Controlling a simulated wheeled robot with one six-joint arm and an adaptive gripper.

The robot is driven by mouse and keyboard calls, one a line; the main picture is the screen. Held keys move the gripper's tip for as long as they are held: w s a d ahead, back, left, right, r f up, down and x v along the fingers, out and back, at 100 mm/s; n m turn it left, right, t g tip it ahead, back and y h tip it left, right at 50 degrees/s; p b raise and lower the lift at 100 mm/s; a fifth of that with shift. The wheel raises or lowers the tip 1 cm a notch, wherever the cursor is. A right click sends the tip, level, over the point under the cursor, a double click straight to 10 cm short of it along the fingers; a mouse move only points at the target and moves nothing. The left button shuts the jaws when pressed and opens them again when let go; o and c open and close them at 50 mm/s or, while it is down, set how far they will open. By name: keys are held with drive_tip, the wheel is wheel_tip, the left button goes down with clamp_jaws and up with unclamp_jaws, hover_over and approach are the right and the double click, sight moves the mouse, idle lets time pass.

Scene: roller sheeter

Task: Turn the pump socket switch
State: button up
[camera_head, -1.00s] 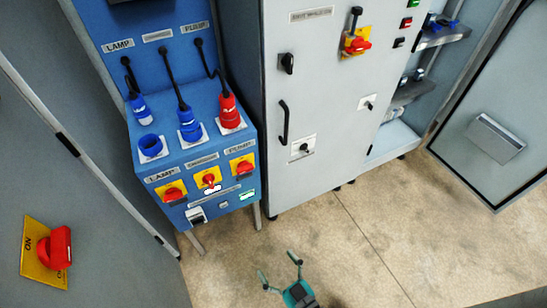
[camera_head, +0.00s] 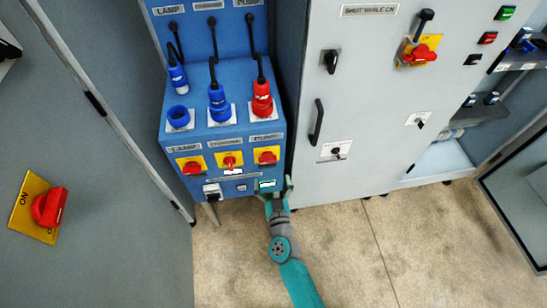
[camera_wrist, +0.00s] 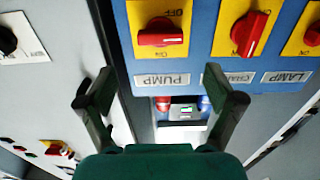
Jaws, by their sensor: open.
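The pump switch is a red rotary knob on a yellow plate (camera_head: 266,156), at the right end of the switch row on the blue box (camera_head: 225,140). It also shows at the top of the wrist view (camera_wrist: 160,36), with the red handle lying roughly sideways and the PUMP label (camera_wrist: 162,80) below it. My gripper (camera_head: 273,187) is open and empty, just below and in front of the pump switch. In the wrist view its two fingers (camera_wrist: 158,82) stand apart on either side of the PUMP label, and the knob lies beyond the fingertips. I see no contact with it.
The middle switch (camera_head: 229,160) and lamp switch (camera_head: 190,165) sit left of the pump switch. A red plug (camera_head: 262,98) and blue plug (camera_head: 218,100) stand above. A grey cabinet (camera_head: 370,110) rises close on the right. The floor (camera_head: 380,250) in front is clear.

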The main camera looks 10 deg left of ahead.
sight(268, 161)
drive_tip(key=x, duration=0.9)
drive_tip(key=shift+w, duration=0.1)
drive_tip(key=shift+c, duration=0.3)
drive_tip(key=c, duration=1.1)
